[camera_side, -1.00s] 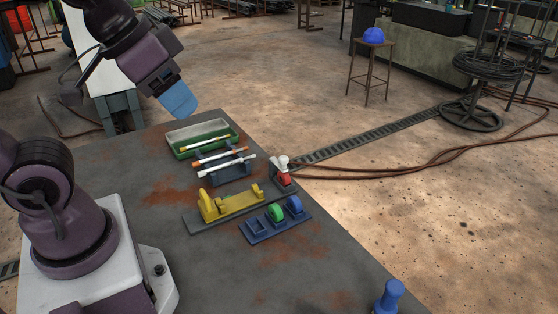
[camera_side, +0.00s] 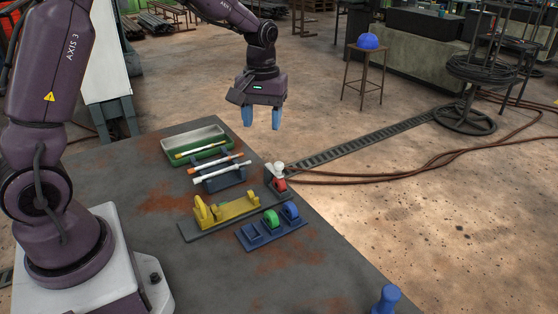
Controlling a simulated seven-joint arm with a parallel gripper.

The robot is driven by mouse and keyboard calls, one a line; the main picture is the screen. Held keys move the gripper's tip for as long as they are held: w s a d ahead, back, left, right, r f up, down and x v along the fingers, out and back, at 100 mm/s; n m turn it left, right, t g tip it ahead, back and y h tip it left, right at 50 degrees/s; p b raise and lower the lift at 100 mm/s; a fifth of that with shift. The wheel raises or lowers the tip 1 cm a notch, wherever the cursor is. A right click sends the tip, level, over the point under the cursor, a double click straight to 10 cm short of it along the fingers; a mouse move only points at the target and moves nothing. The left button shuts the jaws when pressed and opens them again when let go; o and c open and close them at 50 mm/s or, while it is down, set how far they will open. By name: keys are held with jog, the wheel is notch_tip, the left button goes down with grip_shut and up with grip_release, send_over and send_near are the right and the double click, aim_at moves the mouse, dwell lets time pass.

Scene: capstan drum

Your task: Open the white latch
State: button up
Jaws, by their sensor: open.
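A small white part (camera_side: 278,168), which looks like the white latch, sits on top of a small red piece (camera_side: 279,184) on a dark base at the right edge of the table. It is too small to tell whether it is open or shut. My gripper (camera_side: 262,117) hangs above and a little left of it, clearly apart. Its two blue fingers point down and are spread with nothing between them.
A yellow bracket (camera_side: 232,209) stands on a grey plate. A blue base (camera_side: 252,234) holds a green wheel (camera_side: 270,218) and a blue wheel (camera_side: 290,211). A green tray (camera_side: 178,157) and a rack with rods (camera_side: 222,179) lie left of the latch. A blue knob (camera_side: 387,298) stands in front.

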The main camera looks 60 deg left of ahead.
aim_at(279, 163)
jog(key=w+a+f+n, duration=0.2)
jog(key=w+a+n, duration=0.1)
jog(key=w+n, duration=0.3)
notch_tip(279, 163, down, 13)
jog(key=shift+d+r, duration=0.15)
jog(key=shift+r, duration=0.05)
jog(key=shift+s, duration=0.1)
jog(key=c, duration=0.9)
